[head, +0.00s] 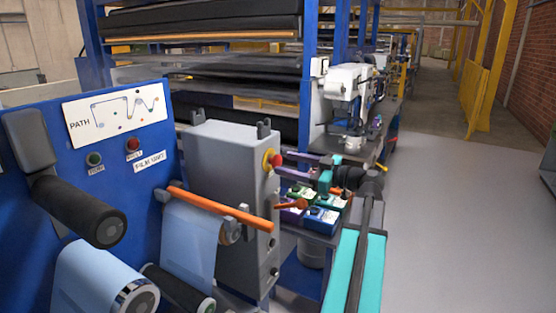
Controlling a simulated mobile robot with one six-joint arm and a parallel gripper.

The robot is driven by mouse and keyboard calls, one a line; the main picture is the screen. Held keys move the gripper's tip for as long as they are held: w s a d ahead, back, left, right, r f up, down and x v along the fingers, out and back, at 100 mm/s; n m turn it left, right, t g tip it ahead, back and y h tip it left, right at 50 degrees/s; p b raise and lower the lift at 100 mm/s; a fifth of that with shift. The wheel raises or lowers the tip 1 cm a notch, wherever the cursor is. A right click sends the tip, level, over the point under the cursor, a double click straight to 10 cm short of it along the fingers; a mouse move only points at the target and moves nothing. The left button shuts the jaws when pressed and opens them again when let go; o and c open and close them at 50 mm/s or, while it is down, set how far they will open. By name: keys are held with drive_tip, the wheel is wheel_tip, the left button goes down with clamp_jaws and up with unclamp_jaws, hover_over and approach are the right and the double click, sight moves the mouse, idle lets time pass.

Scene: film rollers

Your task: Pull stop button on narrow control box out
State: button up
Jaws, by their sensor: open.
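The narrow control box (225,175) is a tall grey cabinet in the middle of the head view. Its stop button (277,160) is red on a yellow collar, high on the right-hand face. My gripper (288,164) is open, its two dark fingers pointing left at the button. The fingertips are close to the button, one above and one below its height in the picture. I cannot tell whether they touch it or stand around it. My arm comes up from the bottom right.
An orange bar (220,207) crosses in front of the box. The blue panel (100,180) on the left has a smaller red button (133,144), a green button (94,158) and black rollers. Coloured bins (321,218) sit below my gripper. The floor at right is clear.

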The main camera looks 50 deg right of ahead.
sight(279, 162)
drive_tip(key=shift+p+x, duration=0.5)
drive_tip(key=shift+x, duration=1.45)
clamp_jaws()
